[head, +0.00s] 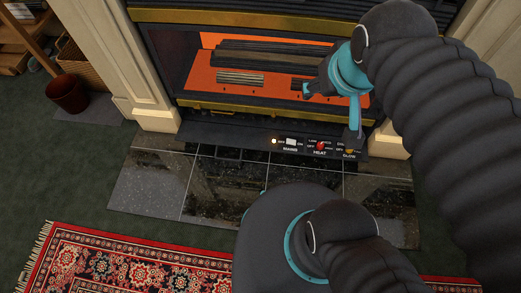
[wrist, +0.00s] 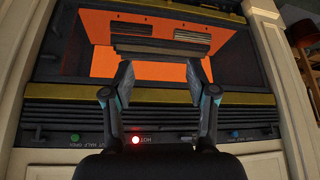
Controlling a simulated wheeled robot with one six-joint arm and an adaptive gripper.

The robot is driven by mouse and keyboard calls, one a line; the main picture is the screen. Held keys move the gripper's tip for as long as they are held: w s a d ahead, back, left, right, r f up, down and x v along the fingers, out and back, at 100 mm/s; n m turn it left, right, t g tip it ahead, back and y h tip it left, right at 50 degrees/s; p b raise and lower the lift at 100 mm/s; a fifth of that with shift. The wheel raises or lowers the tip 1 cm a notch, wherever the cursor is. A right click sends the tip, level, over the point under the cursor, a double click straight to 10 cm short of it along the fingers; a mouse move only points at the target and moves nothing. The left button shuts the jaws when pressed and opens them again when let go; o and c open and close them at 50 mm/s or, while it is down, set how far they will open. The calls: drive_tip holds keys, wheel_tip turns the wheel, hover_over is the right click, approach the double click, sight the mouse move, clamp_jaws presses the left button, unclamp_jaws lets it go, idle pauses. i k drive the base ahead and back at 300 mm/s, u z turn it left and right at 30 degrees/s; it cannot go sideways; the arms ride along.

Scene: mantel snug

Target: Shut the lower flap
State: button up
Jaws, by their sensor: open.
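The lower flap (head: 225,137) appears as a dark strip along the foot of the fireplace, under the lower gold bar, with a control strip marked MAINS, HEAT and GLOW on its right part. Its exact angle is hard to tell. My gripper (head: 330,112) is open in front of the right part of the fire opening, above the control end of the strip. One finger hides part of the controls' right end. In the wrist view my gripper (wrist: 159,72) has its two fingertips apart with nothing between them, over the orange fire bed.
The fire bed (head: 213,92) glows orange and holds dark logs. Black hearth tiles (head: 215,190) lie clear in front, then a patterned red rug (head: 120,262). A reddish pot (head: 67,93) stands at left.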

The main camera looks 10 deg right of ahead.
sight(217, 135)
drive_tip(key=z, duration=2.1)
drive_tip(key=k, duration=1.35)
drive_tip(key=u, duration=2.15)
drive_tip(key=i, duration=0.5)
drive_tip(key=u, duration=0.05)
